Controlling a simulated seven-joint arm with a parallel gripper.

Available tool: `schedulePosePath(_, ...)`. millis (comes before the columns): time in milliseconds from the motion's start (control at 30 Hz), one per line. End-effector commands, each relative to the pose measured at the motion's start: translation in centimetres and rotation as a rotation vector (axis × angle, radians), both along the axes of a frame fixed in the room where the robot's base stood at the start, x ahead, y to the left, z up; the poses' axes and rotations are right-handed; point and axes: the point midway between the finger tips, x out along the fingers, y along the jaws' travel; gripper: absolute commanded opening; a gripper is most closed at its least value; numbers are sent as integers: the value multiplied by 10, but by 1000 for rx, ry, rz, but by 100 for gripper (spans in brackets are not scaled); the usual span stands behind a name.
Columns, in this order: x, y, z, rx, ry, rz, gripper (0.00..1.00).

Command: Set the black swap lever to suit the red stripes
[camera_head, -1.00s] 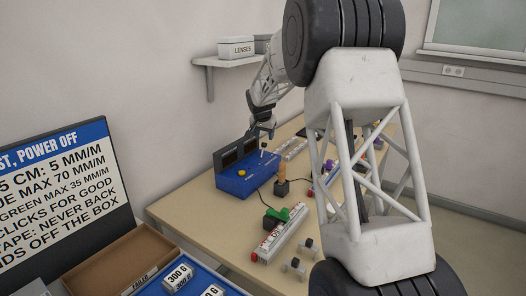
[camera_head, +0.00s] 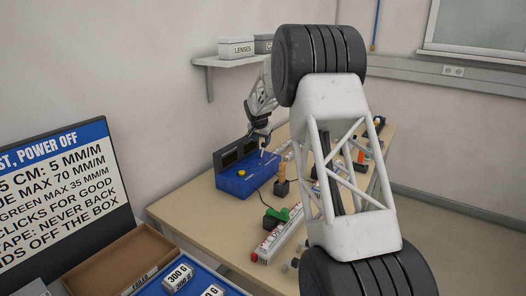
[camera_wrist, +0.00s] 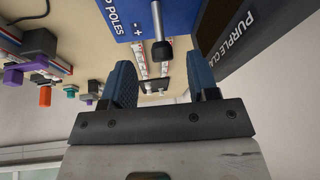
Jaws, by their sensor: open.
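A blue box (camera_head: 238,185) with dark displays and a yellow button stands at the back of the table. Its swap lever, a silver shaft with a black knob (camera_wrist: 162,50), sticks out beside the lettering "POLES" and a minus and plus sign in the wrist view. My gripper (camera_wrist: 163,80) is open, with one blue finger on each side of the knob's line; I cannot tell whether the knob is between the tips or beyond them. In the head view my gripper (camera_head: 262,139) is just above the box's right part. Red marks show on a pale rail (camera_head: 278,238).
A dark panel reading "PURPLE CLA..." (camera_wrist: 235,30) is close to the right finger in the wrist view. An orange-topped object on a black base (camera_head: 281,186) and a green block (camera_head: 283,214) stand near the box. A shelf (camera_head: 226,61) hangs behind.

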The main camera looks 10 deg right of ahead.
Motion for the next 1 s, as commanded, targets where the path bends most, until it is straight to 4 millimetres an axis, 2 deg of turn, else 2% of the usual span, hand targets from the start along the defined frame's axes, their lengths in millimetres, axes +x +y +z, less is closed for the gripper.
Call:
schedulePosePath(267,6,-3,-17,0,2,0,54)
schedulePosePath(700,22,-10,-59,-1,2,1,54)
schedulePosePath(1000,27,-12,-70,0,0,0,54)
